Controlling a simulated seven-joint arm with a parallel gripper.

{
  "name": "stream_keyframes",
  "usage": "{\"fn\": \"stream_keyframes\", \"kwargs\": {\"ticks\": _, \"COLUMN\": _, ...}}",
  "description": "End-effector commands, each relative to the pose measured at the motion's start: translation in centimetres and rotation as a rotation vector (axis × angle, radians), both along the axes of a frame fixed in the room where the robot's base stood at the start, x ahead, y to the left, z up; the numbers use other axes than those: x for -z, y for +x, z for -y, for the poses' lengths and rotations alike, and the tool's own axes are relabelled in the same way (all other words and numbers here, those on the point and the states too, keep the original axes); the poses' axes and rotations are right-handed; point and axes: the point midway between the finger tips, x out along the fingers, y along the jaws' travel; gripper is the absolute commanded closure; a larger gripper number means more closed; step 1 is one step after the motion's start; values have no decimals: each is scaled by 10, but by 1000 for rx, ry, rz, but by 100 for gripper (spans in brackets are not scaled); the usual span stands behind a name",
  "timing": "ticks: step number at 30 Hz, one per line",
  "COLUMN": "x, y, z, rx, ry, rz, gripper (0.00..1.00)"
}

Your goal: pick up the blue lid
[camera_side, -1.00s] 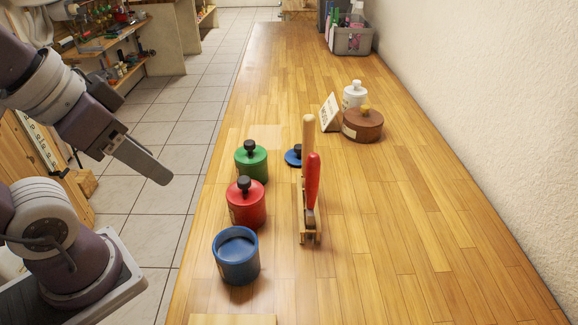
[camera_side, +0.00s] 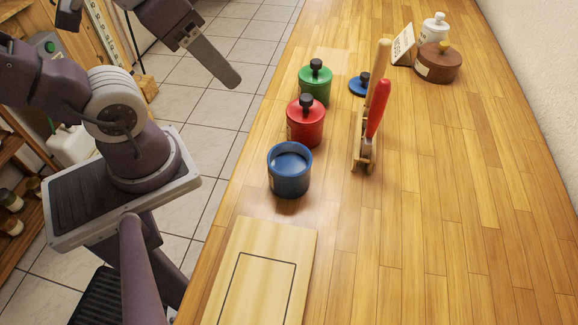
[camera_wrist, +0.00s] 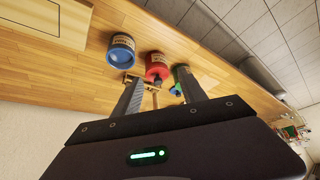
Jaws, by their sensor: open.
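The blue lid (camera_side: 357,87), a flat disc with a dark knob, lies on the wooden counter. It is right of the green canister (camera_side: 314,88) and behind a wooden rack (camera_side: 362,158) holding red-handled and wooden-handled tools. In the wrist view a small blue patch by the green canister seems to be the lid (camera_wrist: 174,91). A blue canister without a lid (camera_side: 289,175) stands nearest the camera, in front of the red canister (camera_side: 305,127). My gripper (camera_side: 232,80) is over the floor left of the counter, apart from the lid. Its fingers are spread and empty in the wrist view (camera_wrist: 158,76).
A light wooden board (camera_side: 266,270) lies at the counter's near left. A brown lidded pot (camera_side: 438,65), a white bottle (camera_side: 433,30) and a small sign (camera_side: 403,45) stand at the back right. The counter's right side is clear.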

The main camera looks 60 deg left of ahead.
Motion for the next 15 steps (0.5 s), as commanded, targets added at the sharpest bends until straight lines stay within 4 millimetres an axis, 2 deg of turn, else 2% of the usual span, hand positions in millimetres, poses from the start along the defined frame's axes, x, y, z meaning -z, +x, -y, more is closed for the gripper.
{"fn": "stream_keyframes", "kwargs": {"ticks": 1, "x": 0, "y": 0, "z": 0, "rx": 0, "ry": 0, "rz": 0, "gripper": 38}}
{"fn": "stream_keyframes", "kwargs": {"ticks": 5, "x": 0, "y": 0, "z": 0, "rx": 0, "ry": 0, "rz": 0, "gripper": 13}}
{"fn": "stream_keyframes", "kwargs": {"ticks": 6, "x": 0, "y": 0, "z": 0, "rx": 0, "ry": 0, "rz": 0, "gripper": 10}}
{"fn": "stream_keyframes", "kwargs": {"ticks": 15, "x": -3, "y": 4, "z": 0, "rx": 21, "ry": 11, "rz": -6, "gripper": 10}}
